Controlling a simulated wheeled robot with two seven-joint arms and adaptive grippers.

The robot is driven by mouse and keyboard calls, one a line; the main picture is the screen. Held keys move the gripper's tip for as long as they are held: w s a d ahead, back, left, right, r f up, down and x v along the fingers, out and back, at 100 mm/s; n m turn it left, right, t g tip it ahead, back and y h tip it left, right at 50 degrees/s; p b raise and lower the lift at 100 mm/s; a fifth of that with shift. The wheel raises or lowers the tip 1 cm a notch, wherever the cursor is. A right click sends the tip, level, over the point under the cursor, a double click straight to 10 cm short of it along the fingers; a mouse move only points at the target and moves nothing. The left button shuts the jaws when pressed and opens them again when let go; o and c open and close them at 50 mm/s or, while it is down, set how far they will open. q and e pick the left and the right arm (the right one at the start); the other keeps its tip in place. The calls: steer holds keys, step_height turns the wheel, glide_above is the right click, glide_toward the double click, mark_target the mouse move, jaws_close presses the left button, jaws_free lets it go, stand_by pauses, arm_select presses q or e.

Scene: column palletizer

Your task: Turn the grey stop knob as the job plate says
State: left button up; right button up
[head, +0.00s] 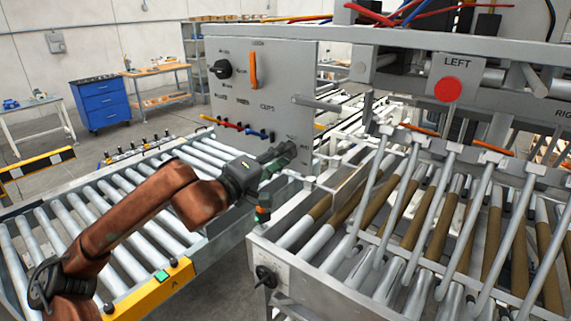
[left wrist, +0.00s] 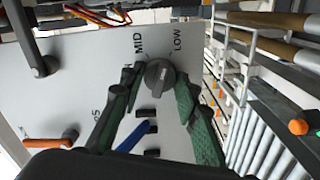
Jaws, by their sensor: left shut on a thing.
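The grey stop knob (left wrist: 158,76) shows in the left wrist view on the grey panel (left wrist: 85,75), beside the printed words MID and LOW. A third label is partly hidden by a finger. I cannot tell clearly which label its mark points at. My left gripper (left wrist: 155,90) has its green-padded fingers on either side of the knob and is shut on it. In the head view my left gripper (head: 283,154) is at the lower right of the panel (head: 290,75) and hides the knob. My right gripper is not in view. I cannot make out a job plate.
The panel also carries a black knob (head: 222,69), an orange handle (head: 253,70) and small coloured levers (head: 230,126). A roller conveyor (head: 110,205) runs below my left arm. A machine with a LEFT sign and red disc (head: 448,89) stands at right.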

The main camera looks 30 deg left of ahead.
arm_select(q)
steer(key=shift+f+m+b, duration=0.1)
steer(key=shift+m+b, duration=0.45)
steer(key=shift+m, duration=0.45)
steer(key=o, duration=1.2)
steer(key=shift+c, duration=0.2)
steer(key=shift+s, duration=0.1)
steer(key=shift+s, duration=0.5)
steer(key=s+a, duration=0.1)
steer(key=s, duration=0.9)
steer(key=shift+s, duration=0.4)
